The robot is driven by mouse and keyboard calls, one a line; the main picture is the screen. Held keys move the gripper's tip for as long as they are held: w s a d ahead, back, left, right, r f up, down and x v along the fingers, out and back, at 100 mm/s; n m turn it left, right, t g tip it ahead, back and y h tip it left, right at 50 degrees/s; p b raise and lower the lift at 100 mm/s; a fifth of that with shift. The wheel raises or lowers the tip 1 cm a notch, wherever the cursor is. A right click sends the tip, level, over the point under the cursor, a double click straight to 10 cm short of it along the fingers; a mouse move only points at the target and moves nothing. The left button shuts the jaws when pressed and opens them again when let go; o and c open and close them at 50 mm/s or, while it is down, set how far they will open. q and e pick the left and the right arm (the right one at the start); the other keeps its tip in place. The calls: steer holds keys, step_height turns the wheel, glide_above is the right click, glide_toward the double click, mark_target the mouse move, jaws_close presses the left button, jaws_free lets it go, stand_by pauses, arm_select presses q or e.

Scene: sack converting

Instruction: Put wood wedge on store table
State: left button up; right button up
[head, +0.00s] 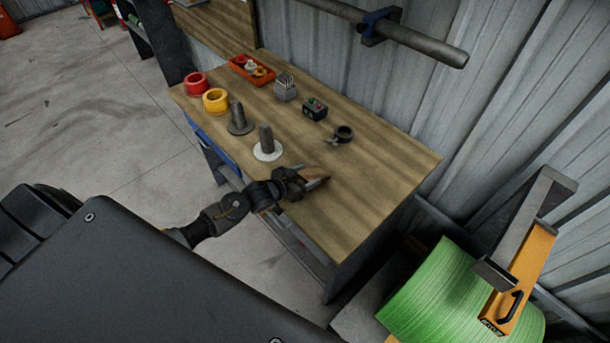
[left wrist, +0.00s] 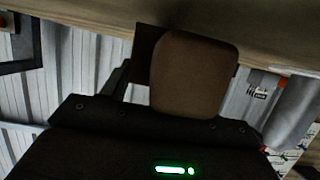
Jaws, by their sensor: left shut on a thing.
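My left gripper (head: 302,181) reaches in from the lower left over the front edge of the wood-topped table (head: 375,175). It is shut on the wood wedge (head: 314,173), a small brown piece at its fingertips. In the left wrist view the wedge (left wrist: 194,75) is a brown rounded block in front of the dark gripper body. The wedge is at or just above the table top; I cannot tell whether it touches. The gripper partly hides it. My right gripper is not in view.
A post on a white base (head: 267,152), a dark post (head: 240,124), yellow (head: 215,104) and red rings (head: 196,86), a button box (head: 314,109) and a black clamp (head: 342,134) stand on the table. Its right part is clear. A green roll (head: 455,305) is beyond its right end.

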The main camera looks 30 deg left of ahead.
arm_select(q)
steer(key=o, duration=1.1)
steer(key=shift+o, duration=0.2)
steer(key=shift+r, duration=0.2)
steer(key=shift+s+a, duration=0.1)
steer(key=shift+s, duration=0.2)
steer(key=b+v, duration=0.1)
steer(key=v, duration=1)
steer(key=shift+s+r, duration=0.1)
steer(key=shift+s, duration=0.05)
